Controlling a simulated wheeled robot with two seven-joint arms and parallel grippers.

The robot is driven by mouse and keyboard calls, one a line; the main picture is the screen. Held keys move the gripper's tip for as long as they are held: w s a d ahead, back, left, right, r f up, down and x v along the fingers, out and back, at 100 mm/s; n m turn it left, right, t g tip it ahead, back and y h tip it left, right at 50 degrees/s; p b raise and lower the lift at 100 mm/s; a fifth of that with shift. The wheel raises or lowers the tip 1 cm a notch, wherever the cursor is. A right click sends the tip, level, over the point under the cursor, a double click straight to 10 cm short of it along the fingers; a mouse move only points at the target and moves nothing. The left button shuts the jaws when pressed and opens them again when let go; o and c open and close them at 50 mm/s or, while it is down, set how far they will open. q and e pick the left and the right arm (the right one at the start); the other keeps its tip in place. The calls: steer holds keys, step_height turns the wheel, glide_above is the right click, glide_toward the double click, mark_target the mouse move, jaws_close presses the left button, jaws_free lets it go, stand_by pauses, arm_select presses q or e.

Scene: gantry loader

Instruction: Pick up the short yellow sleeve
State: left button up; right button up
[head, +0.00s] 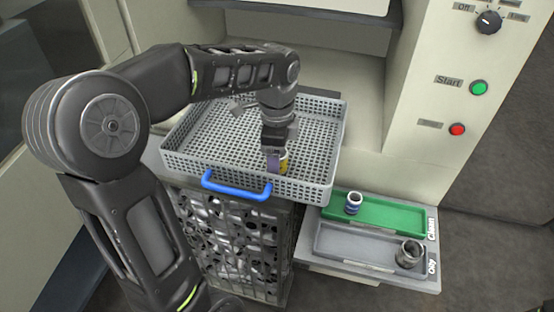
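The yellow sleeve (284,164) is near the front right of the grey perforated basket (330,140). It is small and partly hidden by my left gripper (276,160). My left arm comes in from the left, and the gripper points down into the basket. Its fingertips are right at the sleeve, with a purplish piece on the near side. I cannot tell whether the fingers are closed on the sleeve or open around it. My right gripper is out of view.
A blue handle (236,188) is on the basket's front. At right are a green tray (395,214) with a white and blue sleeve (353,203) and a grey tray (350,243) with a dark metal sleeve (408,254). A machine panel (465,100) with buttons stands behind them.

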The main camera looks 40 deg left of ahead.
arm_select(q)
steer(key=shift+c, duration=0.3)
jaws_close()
stand_by(0.7)
